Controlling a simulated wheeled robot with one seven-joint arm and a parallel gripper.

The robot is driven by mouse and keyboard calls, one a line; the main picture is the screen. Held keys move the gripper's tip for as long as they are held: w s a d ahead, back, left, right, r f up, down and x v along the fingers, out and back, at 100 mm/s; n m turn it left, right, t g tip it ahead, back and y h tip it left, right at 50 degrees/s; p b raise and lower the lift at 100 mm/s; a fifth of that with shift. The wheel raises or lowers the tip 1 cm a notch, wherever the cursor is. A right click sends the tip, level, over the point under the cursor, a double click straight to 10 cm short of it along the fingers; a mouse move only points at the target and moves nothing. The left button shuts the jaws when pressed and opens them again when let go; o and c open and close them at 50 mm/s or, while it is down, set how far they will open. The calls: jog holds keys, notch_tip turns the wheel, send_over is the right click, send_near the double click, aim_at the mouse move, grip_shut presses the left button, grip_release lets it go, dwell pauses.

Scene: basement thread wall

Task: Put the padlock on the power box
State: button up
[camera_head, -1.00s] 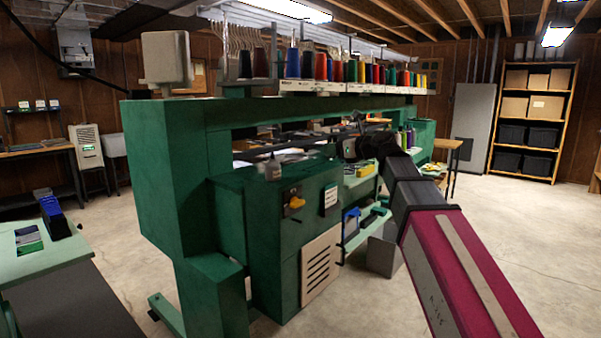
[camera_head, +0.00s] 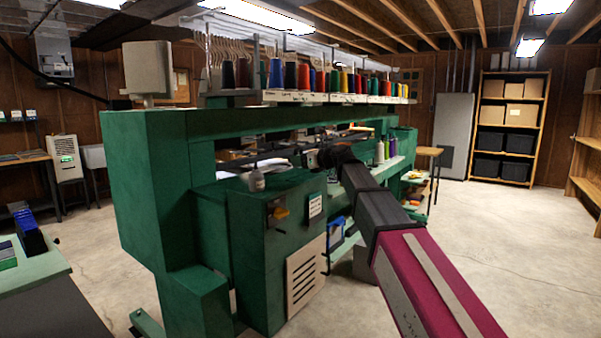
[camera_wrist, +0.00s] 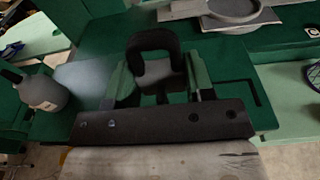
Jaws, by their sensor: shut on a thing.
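In the wrist view, my gripper (camera_wrist: 158,88) is shut on a padlock (camera_wrist: 157,70) with a dark, rounded shackle and a greyish body. The shackle points away from the palm, and the fingers flank the body. Below it in that view is a flat green surface. The padlock cannot be made out there.
A spray-type bottle (camera_head: 257,180) stands on the cabinet top; it also shows in the wrist view (camera_wrist: 42,90). A thread rack with several spools (camera_head: 305,76) runs above the green machine. Open concrete floor (camera_head: 500,240) lies to the right.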

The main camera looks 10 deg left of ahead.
aim_at(301, 178)
jog(key=shift+w+f, duration=0.15)
jog(key=shift+f, duration=1.95)
jog(key=o, duration=1.1)
jog(key=shift+f, duration=0.1)
jog(key=shift+c, duration=0.2)
